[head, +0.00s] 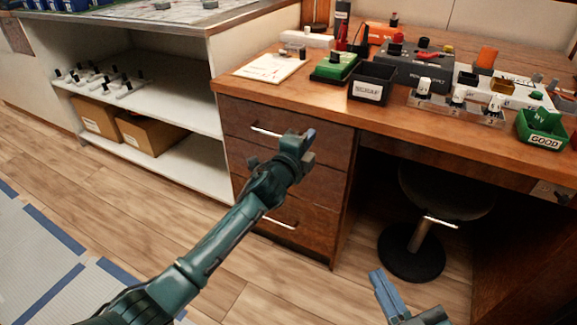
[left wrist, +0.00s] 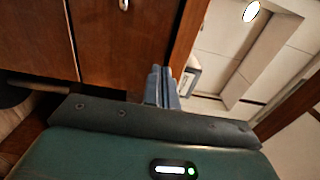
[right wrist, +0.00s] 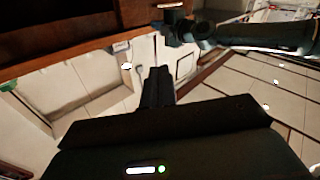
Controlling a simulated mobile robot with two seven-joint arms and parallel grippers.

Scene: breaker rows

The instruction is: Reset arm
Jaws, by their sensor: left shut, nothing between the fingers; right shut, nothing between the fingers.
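My left arm reaches in from the lower left of the head view. Its left gripper (head: 309,136) is in front of the wooden desk's drawers, below the desk top, with its fingers together and empty. The closed fingers also show in the left wrist view (left wrist: 160,84), with brown wood panels behind. My right gripper (head: 383,291) is at the bottom of the head view, low in front of the stool. Its fingers are together and empty in the right wrist view (right wrist: 158,84). My left arm crosses the upper right of that view.
The wooden desk (head: 235,92) carries a green box (head: 335,67), a black bin (head: 372,83), a grey device (head: 412,66) and a green GOOD bin (head: 541,130). A stool (head: 412,252) stands under it. White shelves (head: 185,104) with cardboard boxes (head: 150,133) are at left. Open floor lies at lower left.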

